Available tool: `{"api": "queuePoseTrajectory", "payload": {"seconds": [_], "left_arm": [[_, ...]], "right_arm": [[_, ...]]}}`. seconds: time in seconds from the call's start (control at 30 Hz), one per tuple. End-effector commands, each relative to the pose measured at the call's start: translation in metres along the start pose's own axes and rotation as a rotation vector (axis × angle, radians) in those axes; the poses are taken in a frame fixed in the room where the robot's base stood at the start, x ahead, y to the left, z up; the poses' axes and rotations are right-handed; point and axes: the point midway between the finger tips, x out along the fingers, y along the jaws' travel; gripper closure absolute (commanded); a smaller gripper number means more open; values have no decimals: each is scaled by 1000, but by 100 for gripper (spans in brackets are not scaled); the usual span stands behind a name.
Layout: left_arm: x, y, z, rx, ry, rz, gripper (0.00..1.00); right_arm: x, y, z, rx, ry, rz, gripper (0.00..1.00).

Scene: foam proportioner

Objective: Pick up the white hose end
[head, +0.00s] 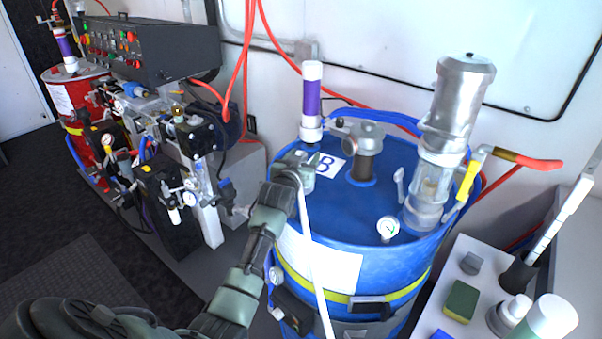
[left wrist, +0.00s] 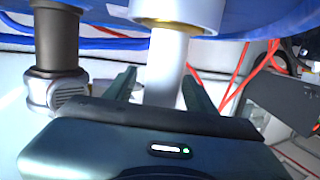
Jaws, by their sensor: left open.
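A thin white hose (head: 311,235) hangs down the front of the blue barrel (head: 408,262). Its upper end bends at my left gripper (head: 300,164), which is at the barrel's near left rim, just below a purple and white cylinder (head: 311,98). In the left wrist view my left gripper (left wrist: 158,88) is open, its fingers on either side of a white tube (left wrist: 167,62) below a wider white collar. The gripper body hides the tube's lower part. I cannot tell whether this tube is the hose end or whether a finger touches it. My right gripper is not in view.
A metal capped fitting (head: 366,150), a tall metal pump (head: 447,135) and a gauge (head: 388,228) stand on the barrel lid. A pump unit (head: 165,150) is at left. A table (head: 452,255) with bottles and a sponge (head: 461,301) is at right.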

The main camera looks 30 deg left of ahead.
Motion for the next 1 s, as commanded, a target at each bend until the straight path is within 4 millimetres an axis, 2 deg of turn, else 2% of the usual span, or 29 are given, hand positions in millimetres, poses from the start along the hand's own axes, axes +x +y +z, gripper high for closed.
{"api": "queuePoseTrajectory", "payload": {"seconds": [0.2,0.4,0.77,0.87,1.0], "left_arm": [[0,0,0,0,0,0,45],[0,0,0,0,0,0,100],[0,0,-2,0,3,0,100],[0,0,-8,0,4,0,100],[-3,0,-24,0,7,0,100]], "right_arm": [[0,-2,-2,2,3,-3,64],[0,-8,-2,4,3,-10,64],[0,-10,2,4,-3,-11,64],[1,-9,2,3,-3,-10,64],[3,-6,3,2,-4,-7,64]]}}
